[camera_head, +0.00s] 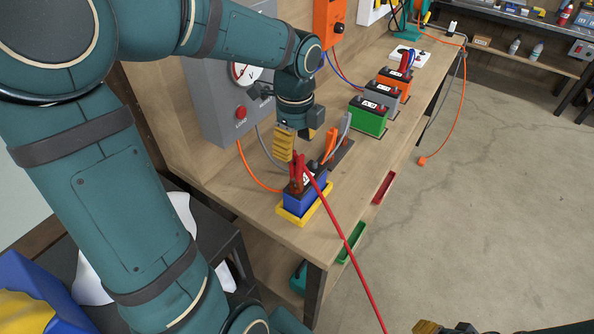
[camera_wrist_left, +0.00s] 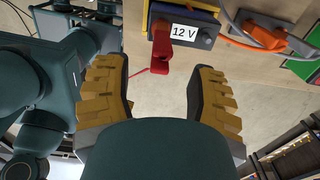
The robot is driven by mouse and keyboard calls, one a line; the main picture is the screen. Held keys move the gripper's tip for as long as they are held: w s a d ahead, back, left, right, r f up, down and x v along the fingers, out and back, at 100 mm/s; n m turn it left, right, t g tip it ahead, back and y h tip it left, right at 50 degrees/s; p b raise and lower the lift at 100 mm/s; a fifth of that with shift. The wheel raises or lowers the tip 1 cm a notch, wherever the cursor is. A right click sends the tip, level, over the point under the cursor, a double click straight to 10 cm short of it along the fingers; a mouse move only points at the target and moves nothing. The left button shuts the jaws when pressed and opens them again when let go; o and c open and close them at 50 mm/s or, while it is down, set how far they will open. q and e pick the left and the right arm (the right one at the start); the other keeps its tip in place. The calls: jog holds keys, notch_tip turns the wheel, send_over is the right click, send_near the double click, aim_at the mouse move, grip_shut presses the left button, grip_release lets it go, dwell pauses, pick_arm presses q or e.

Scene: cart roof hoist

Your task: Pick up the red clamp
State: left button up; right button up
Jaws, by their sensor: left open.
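The red clamp (camera_head: 297,172) sits upright at the near end of a blue battery (camera_head: 318,192), in a yellow tray (camera_head: 284,216) on the wooden bench. A red cable runs from it down over the bench edge. The clamp also shows in the left wrist view (camera_wrist_left: 160,42), beside a "12 V" label. My left gripper (camera_head: 297,142) is open and empty, above and slightly behind the clamp. In the left wrist view the clamp lies beyond the gap between the yellow fingers (camera_wrist_left: 158,75). Only a tip of my right gripper (camera_head: 445,327) shows at the bottom edge.
A grey meter box (camera_head: 222,105) is close to my left arm. Green (camera_head: 368,117), grey and orange batteries line the bench farther back. Open floor (camera_head: 480,200) lies to the right.

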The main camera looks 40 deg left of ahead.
aim_at(296, 167)
pick_arm(q)
jog(key=shift+w+f, duration=0.1)
jog(key=shift+f, duration=0.8)
jog(key=shift+f+b, duration=0.75)
jog(key=shift+f, duration=1.95)
jog(key=shift+d, duration=0.1)
grip_shut()
